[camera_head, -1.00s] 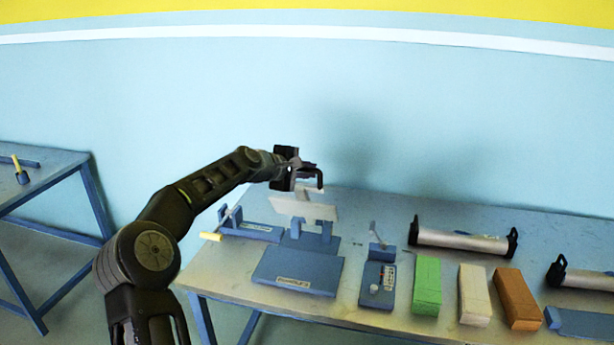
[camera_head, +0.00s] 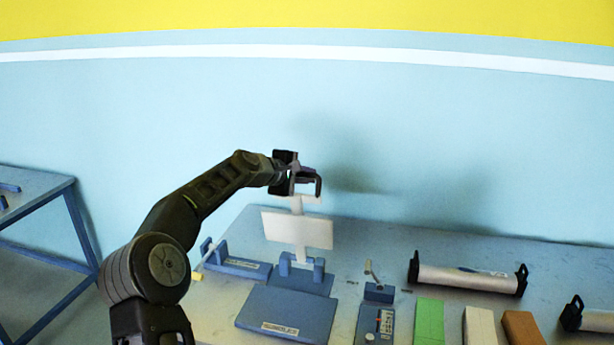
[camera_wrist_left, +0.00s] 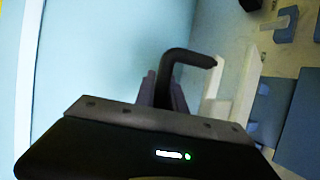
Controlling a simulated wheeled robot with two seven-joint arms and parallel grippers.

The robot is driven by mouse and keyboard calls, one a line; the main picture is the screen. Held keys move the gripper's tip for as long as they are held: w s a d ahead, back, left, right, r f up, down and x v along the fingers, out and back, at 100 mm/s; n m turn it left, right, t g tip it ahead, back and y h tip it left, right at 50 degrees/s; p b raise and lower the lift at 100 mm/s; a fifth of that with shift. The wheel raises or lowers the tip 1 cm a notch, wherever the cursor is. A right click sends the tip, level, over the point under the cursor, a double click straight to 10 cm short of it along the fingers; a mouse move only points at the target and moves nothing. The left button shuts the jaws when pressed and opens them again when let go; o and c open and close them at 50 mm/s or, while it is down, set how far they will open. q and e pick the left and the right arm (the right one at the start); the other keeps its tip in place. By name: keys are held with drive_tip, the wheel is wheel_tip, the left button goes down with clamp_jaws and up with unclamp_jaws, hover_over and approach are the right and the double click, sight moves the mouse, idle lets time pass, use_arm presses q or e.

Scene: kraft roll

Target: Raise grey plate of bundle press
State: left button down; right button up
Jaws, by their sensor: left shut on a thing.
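The bundle press has a blue base (camera_head: 285,315) marked with a label, and its light grey plate (camera_head: 297,229) stands roughly upright above the hinge brackets at the back of the base. A pale stem runs below the plate to the hinge, and a narrow tab rises from its top edge. My left gripper (camera_head: 304,184) is shut on this tab at the plate's top. In the left wrist view the dark hooked finger (camera_wrist_left: 178,80) shows beside a pale edge of the plate (camera_wrist_left: 243,85); the grip itself is mostly hidden. My right gripper is out of view.
The wall is behind the table.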

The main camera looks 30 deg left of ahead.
use_arm(q)
drive_tip(key=shift+s+f, duration=0.1)
drive_tip(key=shift+f, duration=0.85)
drive_tip(key=c, duration=1.8)
unclamp_jaws()
drive_tip(key=shift+o, duration=0.5)
drive_tip(key=shift+w+f, duration=0.15)
drive_tip(key=shift+w, duration=0.1)
drive_tip(key=shift+r, duration=0.3)
drive_tip(key=b+v, duration=0.3)
drive_tip(key=v, duration=0.3)
drive_tip(key=shift+s+a+r, duration=0.1)
drive_tip(key=shift+s+r, duration=0.1)
drive_tip(key=shift+s, duration=0.1)
drive_tip(key=shift+s+r, duration=0.35)
drive_tip(key=shift+s, duration=0.1)
